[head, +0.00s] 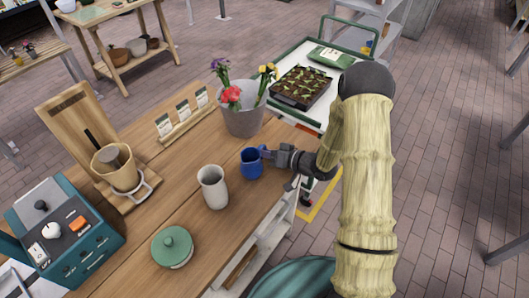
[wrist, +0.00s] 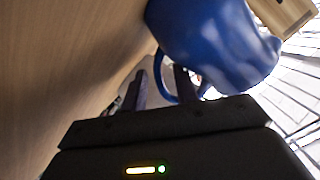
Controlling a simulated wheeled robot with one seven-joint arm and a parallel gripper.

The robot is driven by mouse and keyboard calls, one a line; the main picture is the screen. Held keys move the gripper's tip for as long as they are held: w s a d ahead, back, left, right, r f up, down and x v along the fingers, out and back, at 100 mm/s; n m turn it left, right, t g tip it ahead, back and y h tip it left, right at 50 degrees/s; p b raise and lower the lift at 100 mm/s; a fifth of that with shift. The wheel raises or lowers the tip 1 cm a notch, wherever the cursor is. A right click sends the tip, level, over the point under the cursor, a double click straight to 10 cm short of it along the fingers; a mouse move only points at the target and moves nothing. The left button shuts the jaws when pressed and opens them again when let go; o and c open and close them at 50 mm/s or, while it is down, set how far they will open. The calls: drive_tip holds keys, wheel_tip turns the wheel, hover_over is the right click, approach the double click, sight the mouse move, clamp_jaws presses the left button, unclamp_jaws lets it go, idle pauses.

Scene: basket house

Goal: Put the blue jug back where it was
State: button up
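The blue jug (head: 251,163) stands upright on the wooden table, close to its right edge, between a grey flower pot and a pale cup. My gripper (head: 270,154) reaches it from the right, at handle height. In the wrist view the jug (wrist: 215,40) fills the upper right, with its handle towards me. My gripper's fingers (wrist: 161,85) are apart, one on each side of the handle's outer part. A gap shows between the left finger and the handle. The jug's base is partly out of the wrist view.
The pale cup (head: 213,187) and green-lidded pot (head: 172,247) stand nearer on the table (head: 205,245). The flower pot (head: 243,120) is just behind the jug. A coffee stand (head: 118,170) and teal machine (head: 70,240) are at left. A seedling tray (head: 300,88) sits on a cart behind.

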drive_tip(key=b+v, duration=0.1)
drive_tip(key=v, duration=1.1)
drive_tip(key=shift+b, duration=0.4)
drive_tip(key=shift+f, duration=0.1)
drive_tip(key=d+r+m+h, duration=0.1)
drive_tip(key=d+r+h, duration=0.4)
drive_tip(key=h, duration=0.5)
drive_tip(key=s+r+m+g+h, duration=0.1)
drive_tip(key=s+g, duration=0.1)
drive_tip(key=s, duration=0.5)
drive_tip(key=s+a+r+m+g+h, duration=0.1)
drive_tip(key=s+r+g, duration=0.1)
drive_tip(key=s, duration=0.5)
drive_tip(key=shift+s+a+g, duration=0.25)
drive_tip(key=shift+s+g, duration=0.1)
drive_tip(key=shift+g, duration=0.35)
